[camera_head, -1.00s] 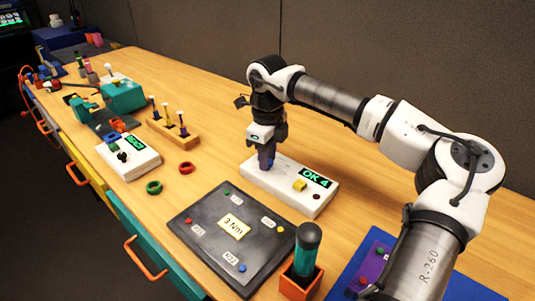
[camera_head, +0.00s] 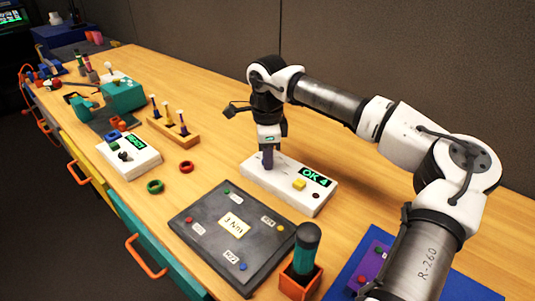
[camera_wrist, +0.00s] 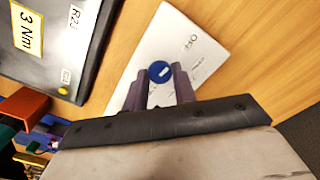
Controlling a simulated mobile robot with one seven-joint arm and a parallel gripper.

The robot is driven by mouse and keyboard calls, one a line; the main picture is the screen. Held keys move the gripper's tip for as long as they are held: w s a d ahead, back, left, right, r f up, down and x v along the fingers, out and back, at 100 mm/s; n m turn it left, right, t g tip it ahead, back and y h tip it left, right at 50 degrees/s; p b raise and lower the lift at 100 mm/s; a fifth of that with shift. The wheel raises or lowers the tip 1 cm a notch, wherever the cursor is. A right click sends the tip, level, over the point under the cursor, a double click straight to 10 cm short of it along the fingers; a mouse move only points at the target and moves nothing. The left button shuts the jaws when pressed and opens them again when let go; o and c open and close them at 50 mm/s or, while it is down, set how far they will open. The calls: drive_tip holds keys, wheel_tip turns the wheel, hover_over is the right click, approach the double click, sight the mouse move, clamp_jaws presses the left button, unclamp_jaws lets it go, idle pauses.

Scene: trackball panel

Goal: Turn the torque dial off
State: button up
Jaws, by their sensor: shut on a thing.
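The white panel (camera_head: 315,201) lies on the bench with a green-lit display (camera_head: 314,177) reading "OK 4", a yellow button and a small dark red button. In the wrist view the panel (camera_wrist: 185,40) carries a round blue dial (camera_wrist: 160,72) with a short white mark. Faint lettering beside it is too small to read surely. My gripper (camera_head: 267,165) points down over the panel's left end. In the wrist view its purple fingers (camera_wrist: 158,85) are shut on the dial, one on each side. In the head view the fingers hide the dial.
A dark board (camera_head: 225,255) with a "3 Nm" card lies in front of the panel. An orange holder (camera_head: 301,284) with a dark-and-teal handle stands near the front. A second white box (camera_head: 140,160), a green ring and a red ring lie left.

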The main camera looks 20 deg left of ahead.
idle(0.3)
drive_tip(key=o, duration=1)
wheel_tip(320, 180, up, 14)
drive_tip(key=shift+f, duration=0.1)
